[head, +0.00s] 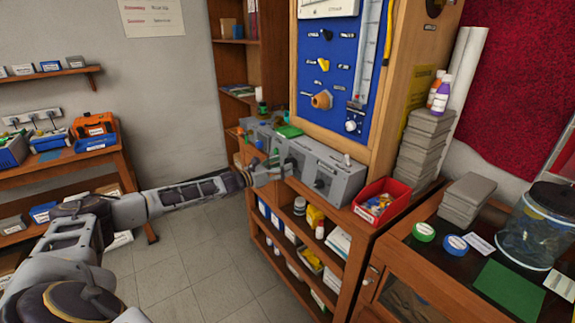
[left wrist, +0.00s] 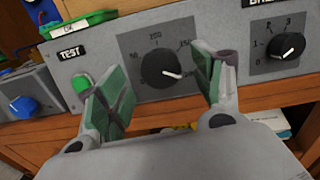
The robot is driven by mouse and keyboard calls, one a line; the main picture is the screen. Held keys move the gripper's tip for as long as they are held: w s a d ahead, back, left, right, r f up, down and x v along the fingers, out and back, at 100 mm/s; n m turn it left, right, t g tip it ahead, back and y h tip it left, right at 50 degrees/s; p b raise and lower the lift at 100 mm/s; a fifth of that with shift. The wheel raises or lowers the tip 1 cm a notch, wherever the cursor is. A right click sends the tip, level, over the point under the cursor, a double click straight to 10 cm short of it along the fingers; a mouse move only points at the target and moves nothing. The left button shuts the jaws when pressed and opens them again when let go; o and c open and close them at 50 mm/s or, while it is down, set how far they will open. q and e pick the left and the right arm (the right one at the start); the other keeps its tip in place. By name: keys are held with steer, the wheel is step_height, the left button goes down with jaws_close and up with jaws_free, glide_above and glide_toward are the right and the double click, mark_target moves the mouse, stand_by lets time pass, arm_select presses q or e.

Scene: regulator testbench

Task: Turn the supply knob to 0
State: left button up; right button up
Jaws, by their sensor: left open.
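A black round knob (left wrist: 162,68) sits on a dark dial plate marked with numbers such as 150. Its white pointer line points to the lower right. No label reading "supply" can be seen. My left gripper (left wrist: 158,78) is open, with one green-padded finger to each side of this knob and nothing held. In the head view my left gripper (head: 270,172) is at the front of the grey control box (head: 335,182) on the wooden bench. My right gripper is not in view.
A second black knob (left wrist: 286,46) with a numbered dial is to the right. A green button (left wrist: 82,82) beside the "TEST" label is near my left finger. A blue knob (left wrist: 23,106) is further left. A red bin (head: 382,200) stands right of the box.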

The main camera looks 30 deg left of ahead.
mark_target(287, 162)
arm_select(q)
steer(key=shift+x, duration=1.6)
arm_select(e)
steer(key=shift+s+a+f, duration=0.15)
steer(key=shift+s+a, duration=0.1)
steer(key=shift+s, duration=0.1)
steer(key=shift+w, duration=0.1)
arm_select(q)
steer(key=c, duration=1)
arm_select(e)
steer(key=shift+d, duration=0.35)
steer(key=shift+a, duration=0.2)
